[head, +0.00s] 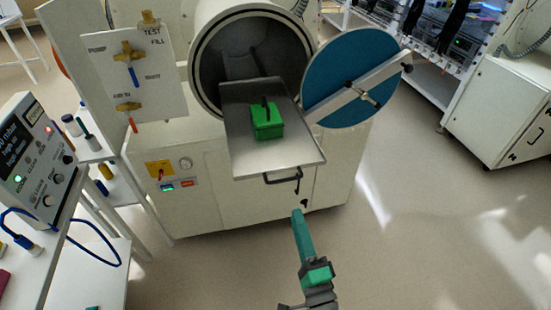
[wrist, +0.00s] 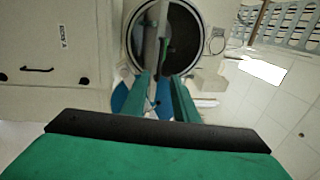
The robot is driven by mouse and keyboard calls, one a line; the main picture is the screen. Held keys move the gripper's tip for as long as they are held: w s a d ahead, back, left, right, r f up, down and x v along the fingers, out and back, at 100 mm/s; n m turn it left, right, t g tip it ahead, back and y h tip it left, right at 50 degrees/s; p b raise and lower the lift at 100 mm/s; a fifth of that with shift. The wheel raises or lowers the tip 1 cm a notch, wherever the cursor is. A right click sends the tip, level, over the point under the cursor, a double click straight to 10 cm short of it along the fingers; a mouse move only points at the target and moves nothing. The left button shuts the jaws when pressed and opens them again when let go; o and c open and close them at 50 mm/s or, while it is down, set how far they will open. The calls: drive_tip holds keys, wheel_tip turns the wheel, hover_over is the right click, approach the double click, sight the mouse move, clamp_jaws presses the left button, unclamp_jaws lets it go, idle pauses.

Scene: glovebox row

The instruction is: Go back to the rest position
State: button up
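My gripper (head: 298,214) hangs in front of the antechamber, below the tray's handle in the head view and apart from it. In the wrist view its two teal fingers (wrist: 163,100) stand apart with nothing between them, so it is open and empty. A metal tray (head: 245,160) sticks out of the round chamber (head: 204,70). A green box with a dark handle (head: 268,122) sits on the tray. The round blue door (head: 325,70) is swung open to the right. The chamber mouth also shows in the wrist view (wrist: 190,45).
A panel with valves (head: 155,95) stands left of the chamber. At the far left are a gauge box (head: 38,150) and a white table with a blue cable (head: 95,265). A white cabinet (head: 500,110) stands at the right. The floor (head: 430,230) in front and to the right is clear.

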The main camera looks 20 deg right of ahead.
drive_tip(key=s+a+f+n+g+h, duration=0.25)
drive_tip(key=s+a+f+n, duration=0.35)
drive_tip(key=s+f, duration=0.45)
drive_tip(key=s+a+f+n+g+y, duration=0.2)
drive_tip(key=s+a+f+n+y, duration=0.1)
drive_tip(key=s+a+n, duration=0.7)
drive_tip(key=s+n, duration=0.2)
drive_tip(key=s, duration=0.2)
drive_tip(key=shift+a+f, duration=0.15)
drive_tip(key=shift+a, duration=0.05)
